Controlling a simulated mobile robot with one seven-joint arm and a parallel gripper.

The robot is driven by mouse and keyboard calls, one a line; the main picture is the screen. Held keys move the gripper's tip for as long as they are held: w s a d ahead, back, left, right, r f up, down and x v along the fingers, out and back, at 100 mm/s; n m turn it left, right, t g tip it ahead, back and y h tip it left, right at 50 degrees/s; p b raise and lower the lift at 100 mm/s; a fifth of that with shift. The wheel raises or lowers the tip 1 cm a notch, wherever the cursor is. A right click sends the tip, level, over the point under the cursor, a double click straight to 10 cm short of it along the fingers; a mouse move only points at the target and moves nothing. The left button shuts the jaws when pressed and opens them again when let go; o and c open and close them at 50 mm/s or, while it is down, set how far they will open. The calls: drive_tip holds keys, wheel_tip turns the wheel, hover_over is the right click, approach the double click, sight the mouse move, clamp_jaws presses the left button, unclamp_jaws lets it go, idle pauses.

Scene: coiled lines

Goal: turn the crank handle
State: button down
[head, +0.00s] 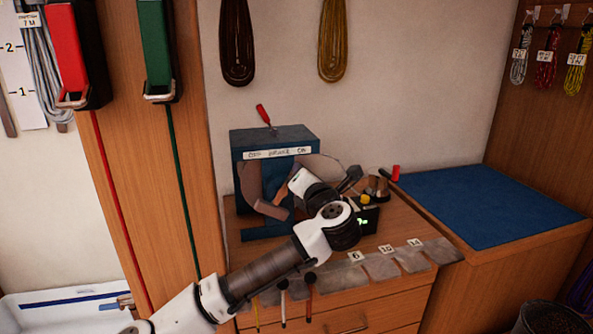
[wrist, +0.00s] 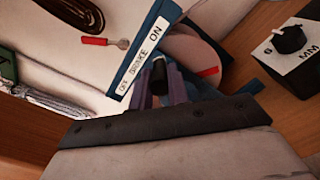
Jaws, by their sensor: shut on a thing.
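A blue winder box (head: 270,140) with an "OFF BRAKE ON" label stands on the wooden cabinet top. It also shows in the wrist view (wrist: 135,62). A round pinkish-grey disc is on its front, partly hidden behind my arm; it shows with a red mark in the wrist view (wrist: 190,50). The black crank handle (wrist: 159,77) stands between the fingers of my gripper (wrist: 160,80), which is shut on it in front of the box. In the head view my wrist and hand cover the handle. A red-handled lever (head: 264,116) rises from the box top.
A small black counter (head: 368,220) with a green display stands right of my wrist. A box marked MM with a black knob (wrist: 289,40) shows in the wrist view. A blue mat (head: 490,205) to the right is clear. Grey pockets (head: 382,266) line the front edge.

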drive_tip(key=shift+w+d+f+m, duration=0.1)
drive_tip(key=shift+d+f+m, duration=0.1)
drive_tip(key=shift+m, duration=0.2)
drive_tip(key=c, duration=1.3)
unclamp_jaws()
drive_tip(key=shift+c, duration=0.2)
drive_tip(key=shift+d, duration=0.1)
drive_tip(key=b+v, duration=0.2)
drive_tip(key=v, duration=1.1)
drive_tip(key=shift+s+b, duration=0.4)
drive_tip(key=shift+d+r, duration=0.1)
